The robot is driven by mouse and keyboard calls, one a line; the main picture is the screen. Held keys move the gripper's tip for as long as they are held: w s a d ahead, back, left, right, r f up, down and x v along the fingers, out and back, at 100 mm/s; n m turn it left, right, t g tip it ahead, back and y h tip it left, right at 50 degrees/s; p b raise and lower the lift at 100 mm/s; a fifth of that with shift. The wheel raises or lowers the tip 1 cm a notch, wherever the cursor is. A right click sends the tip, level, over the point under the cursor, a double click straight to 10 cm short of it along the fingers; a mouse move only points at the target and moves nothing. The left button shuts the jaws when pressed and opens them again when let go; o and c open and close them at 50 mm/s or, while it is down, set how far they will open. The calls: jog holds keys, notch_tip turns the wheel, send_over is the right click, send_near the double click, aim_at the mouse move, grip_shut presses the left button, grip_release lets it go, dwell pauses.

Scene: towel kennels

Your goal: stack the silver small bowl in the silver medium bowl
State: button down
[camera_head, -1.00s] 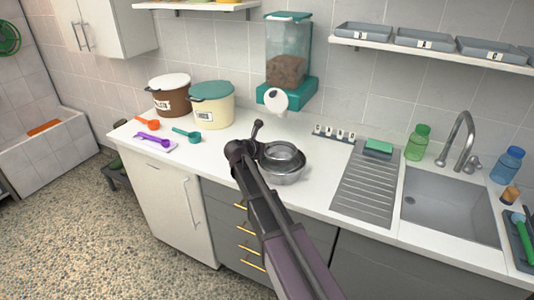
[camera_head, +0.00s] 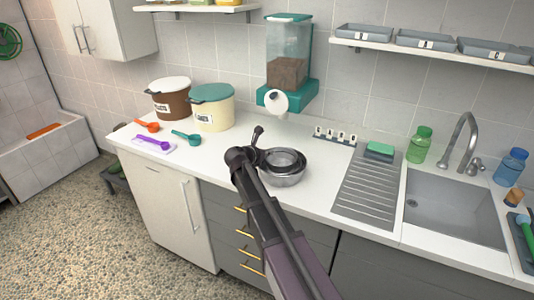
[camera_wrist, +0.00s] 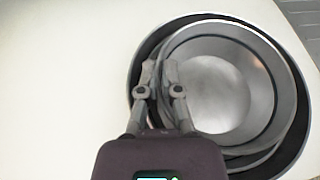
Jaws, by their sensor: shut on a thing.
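The silver small bowl (camera_head: 284,160) is upright at the mouth of the silver medium bowl (camera_head: 286,181), which stands on the white counter. In the wrist view the small bowl (camera_wrist: 215,92) lies within the wider rim of the medium bowl (camera_wrist: 297,128), off its middle. My gripper (camera_wrist: 160,70) is shut on the left part of the small bowl's rim. In the head view my gripper is largely hidden behind my own arm. Whether the small bowl touches the medium bowl's bottom cannot be seen.
The ribbed drainboard (camera_head: 367,190) and sink (camera_head: 455,207) are to the right. Two lidded tubs (camera_head: 212,107) and several scoops (camera_head: 152,143) are to the left. A teal food dispenser (camera_head: 289,70) hangs behind. The counter between scoops and bowls is clear.

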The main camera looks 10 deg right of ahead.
jog(key=shift+s+f, duration=0.15)
jog(key=c, duration=0.8)
grip_release()
jog(key=shift+s, duration=0.1)
jog(key=shift+w+r+p, duration=0.2)
jog(key=shift+r+p, duration=0.35)
jog(key=p+v, duration=0.4)
jog(key=v, duration=0.8)
